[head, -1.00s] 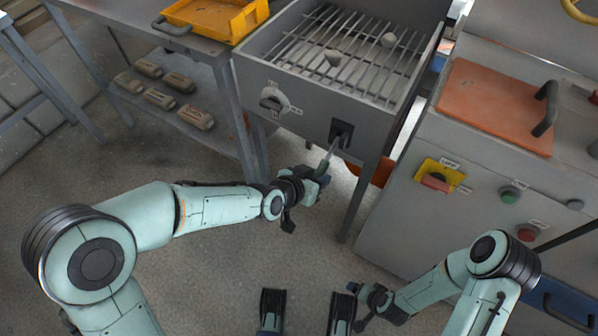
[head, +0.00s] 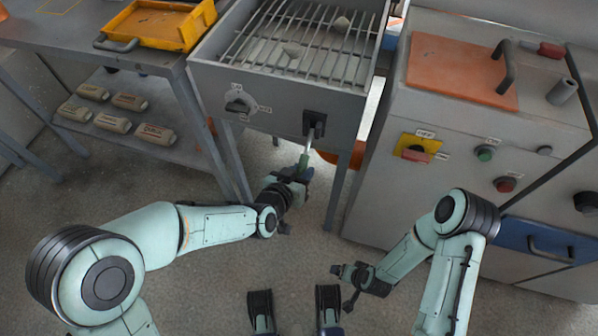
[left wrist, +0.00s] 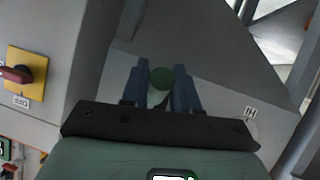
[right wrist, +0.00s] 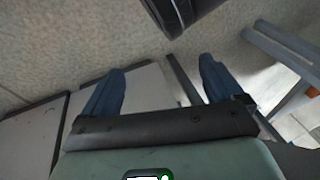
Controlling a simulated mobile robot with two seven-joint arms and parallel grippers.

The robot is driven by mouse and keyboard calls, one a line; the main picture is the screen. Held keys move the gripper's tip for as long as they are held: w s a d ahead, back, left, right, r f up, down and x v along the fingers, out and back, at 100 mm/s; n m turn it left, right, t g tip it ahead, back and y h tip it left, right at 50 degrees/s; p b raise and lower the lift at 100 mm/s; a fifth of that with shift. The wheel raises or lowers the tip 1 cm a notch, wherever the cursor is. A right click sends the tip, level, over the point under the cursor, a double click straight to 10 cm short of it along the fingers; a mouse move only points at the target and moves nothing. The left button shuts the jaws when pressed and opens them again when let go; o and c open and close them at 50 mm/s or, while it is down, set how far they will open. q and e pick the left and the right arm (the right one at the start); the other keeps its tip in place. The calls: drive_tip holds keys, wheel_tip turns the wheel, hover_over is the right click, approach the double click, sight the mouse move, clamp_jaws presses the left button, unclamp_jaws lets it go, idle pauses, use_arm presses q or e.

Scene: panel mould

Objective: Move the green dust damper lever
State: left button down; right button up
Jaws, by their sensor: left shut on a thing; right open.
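The dust damper lever is a metal rod with a green grip (head: 304,161), coming out of a black slot (head: 314,123) on the front of the grated box. It slants down and toward me. My left gripper (head: 300,174) is shut on the green grip. In the left wrist view the round green end (left wrist: 161,79) shows between the blue fingers of my left gripper (left wrist: 161,72). My right gripper (head: 345,284) is low over the floor, open and away from the lever. In the right wrist view my right gripper (right wrist: 163,66) has its fingers apart with nothing held.
The box has a grate (head: 300,45) with lumps on it and a dial (head: 240,102) left of the slot. A bench with a yellow tray (head: 160,24) and a shelf of several blocks (head: 112,122) stands left. A control cabinet (head: 385,195) stands close right. Floor between is clear.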

use_arm(q)
drive_tip(key=c, duration=0.9)
unclamp_jaws()
drive_tip(key=shift+w, duration=0.1)
drive_tip(key=p+v, duration=0.2)
drive_tip(key=v, duration=1.1)
drive_tip(key=shift+a+p, duration=0.15)
drive_tip(key=shift+p, duration=0.15)
use_arm(e)
drive_tip(key=shift+g+y, duration=0.4)
drive_tip(key=shift+g, duration=0.2)
drive_tip(key=s+r, duration=0.1)
drive_tip(key=s+a+r, duration=0.1)
drive_tip(key=s+a, duration=0.1)
drive_tip(key=shift+s+r, duration=0.4)
